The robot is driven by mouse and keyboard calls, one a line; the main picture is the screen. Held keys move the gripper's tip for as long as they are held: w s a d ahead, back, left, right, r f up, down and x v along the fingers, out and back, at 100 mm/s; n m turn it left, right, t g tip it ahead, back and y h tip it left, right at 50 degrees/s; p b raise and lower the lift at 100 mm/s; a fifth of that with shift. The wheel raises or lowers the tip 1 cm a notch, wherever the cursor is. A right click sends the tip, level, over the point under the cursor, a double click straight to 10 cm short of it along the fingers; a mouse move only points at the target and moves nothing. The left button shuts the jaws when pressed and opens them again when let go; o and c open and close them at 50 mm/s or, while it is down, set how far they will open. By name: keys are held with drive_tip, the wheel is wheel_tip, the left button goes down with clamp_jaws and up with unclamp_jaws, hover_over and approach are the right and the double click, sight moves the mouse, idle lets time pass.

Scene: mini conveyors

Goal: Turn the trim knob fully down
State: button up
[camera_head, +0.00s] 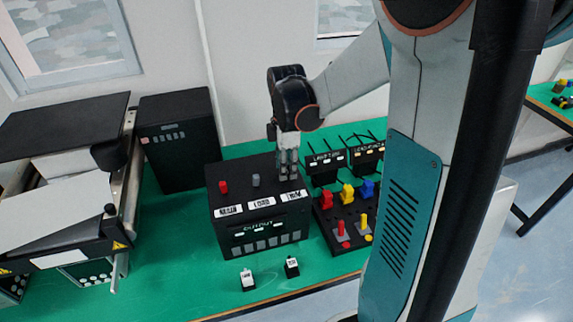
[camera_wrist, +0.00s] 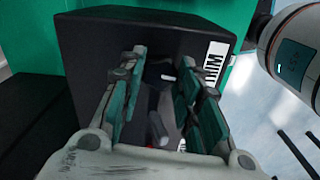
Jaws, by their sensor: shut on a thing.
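The black control box (camera_head: 262,222) stands on the green bench, with a red knob (camera_head: 223,187), a grey knob (camera_head: 256,180) and white labels along its front top edge. My gripper (camera_head: 288,175) points down over the right end of the box top, behind the rightmost label (camera_head: 293,197). In the wrist view, my gripper's fingers (camera_wrist: 162,62) stand either side of the dark trim knob, which has a white pointer mark (camera_wrist: 168,78). The fingers are shut on this knob. The head view hides the knob behind my gripper. The label also shows in the wrist view (camera_wrist: 215,62).
A block with red, yellow and blue switches (camera_head: 347,215) stands right of the box, with small labelled units (camera_head: 326,160) behind. Two small tagged blocks (camera_head: 247,281) lie in front. A conveyor (camera_head: 60,215) and black cabinet (camera_head: 178,150) stand left.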

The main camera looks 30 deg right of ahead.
drive_tip(key=shift+n, duration=0.6)
drive_tip(key=o, duration=1.1)
drive_tip(key=shift+c, duration=0.2)
wheel_tip(320, 180, up, 12)
